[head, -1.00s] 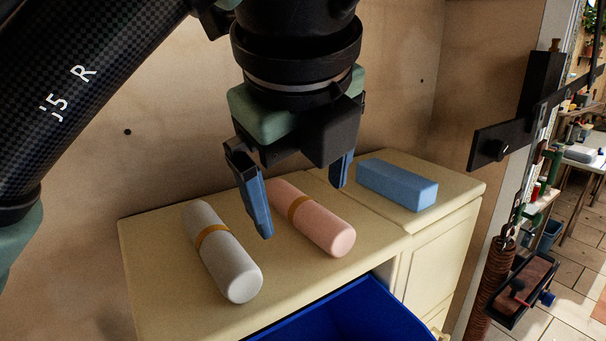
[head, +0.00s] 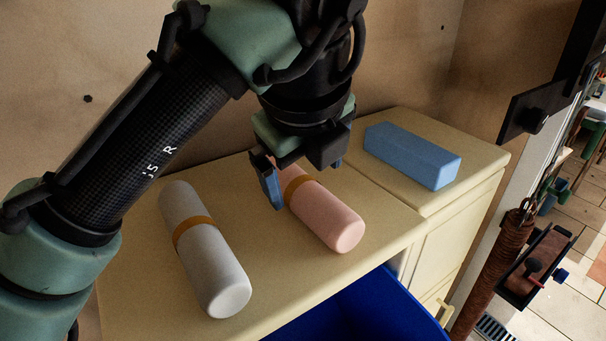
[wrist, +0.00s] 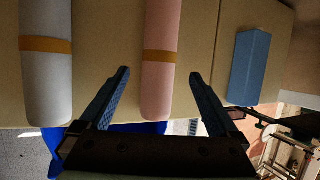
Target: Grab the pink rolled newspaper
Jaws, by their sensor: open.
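The pink rolled newspaper (head: 328,217) with an orange band lies on the cream cabinet top, between a white roll and a blue block. It also shows in the wrist view (wrist: 160,90), upright in the picture between the finger lines. My gripper (head: 303,184) is over the far part of the pink roll in the head view, with its left finger on the roll's left side. The right finger is partly hidden behind the gripper body. In the wrist view my gripper (wrist: 160,74) is open, with a blue finger on each side of the roll and gaps between.
A white roll (head: 207,255) with an orange band lies to the left on the cabinet top (head: 130,270). A blue block (head: 412,156) lies to the right. A blue open drawer or bin (head: 370,312) is below the front edge. A wooden wall stands behind.

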